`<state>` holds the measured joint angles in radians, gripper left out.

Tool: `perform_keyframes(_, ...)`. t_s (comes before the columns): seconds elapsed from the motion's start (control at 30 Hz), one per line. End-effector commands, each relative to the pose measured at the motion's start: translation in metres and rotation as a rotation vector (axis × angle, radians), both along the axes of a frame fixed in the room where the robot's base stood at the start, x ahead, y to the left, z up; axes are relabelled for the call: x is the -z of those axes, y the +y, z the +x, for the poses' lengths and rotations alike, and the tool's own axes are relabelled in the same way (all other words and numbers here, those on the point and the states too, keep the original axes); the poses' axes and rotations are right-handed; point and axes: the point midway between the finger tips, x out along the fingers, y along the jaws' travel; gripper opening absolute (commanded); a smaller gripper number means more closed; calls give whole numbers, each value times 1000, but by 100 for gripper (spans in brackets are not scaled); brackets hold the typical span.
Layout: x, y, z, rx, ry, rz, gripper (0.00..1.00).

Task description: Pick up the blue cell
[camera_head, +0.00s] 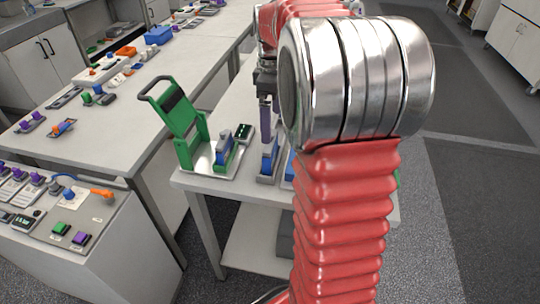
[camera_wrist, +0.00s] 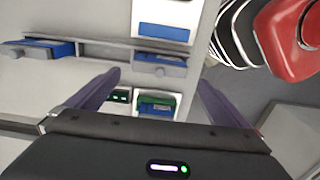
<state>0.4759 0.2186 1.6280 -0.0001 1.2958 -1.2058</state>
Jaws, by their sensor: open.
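Several blue pieces show, and I cannot tell for sure which is the blue cell. A blue block (camera_head: 268,164) stands on a grey base just below my gripper (camera_head: 267,132). In the wrist view, a blue piece in a green frame (camera_wrist: 157,106) shows between the purple fingers of my gripper (camera_wrist: 160,80), farther off. A blue piece in a grey holder (camera_wrist: 158,57) lies just beyond the fingertips. The fingers are spread apart with nothing between them. My arm hides part of the table.
A small black display (camera_head: 243,132) stands beside the green device. The white table (camera_head: 195,185) carries these devices. A long bench (camera_head: 130,125) to the left holds several small colored parts and a blue box (camera_head: 158,35). Open floor (camera_head: 475,150) lies to the right.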

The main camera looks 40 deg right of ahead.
Motion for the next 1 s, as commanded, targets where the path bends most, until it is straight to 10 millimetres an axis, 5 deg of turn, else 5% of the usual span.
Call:
perform_keyframes(0.5, 71, 0, 0, 1, 0, 0, 100)
perform_keyframes(1.0, 81, 1, 0, 1, 1, 1, 100)
